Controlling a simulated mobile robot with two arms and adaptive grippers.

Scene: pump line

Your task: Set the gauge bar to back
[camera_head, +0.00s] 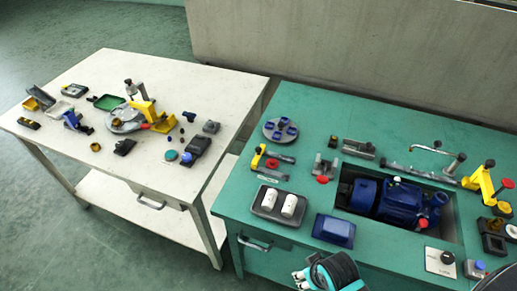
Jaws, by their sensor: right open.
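No label marks the gauge bar, so I cannot tell for certain which part it is. A thin metal bar (432,150) with a dark knob stands at the back of the green table, right of centre, above the pump opening. A yellow stand (482,183) is to its right. My right gripper (303,272) is at the bottom edge, in front of the green table and well apart from the bar. It is open, and I see nothing in it. My left gripper is not in view.
The green table (330,112) holds a blue pump (402,203) in a cut-out, a blue box (334,230) and a tray with two white cylinders (279,202). A white table (90,163) with many small parts stands left. A grey wall (340,45) is behind.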

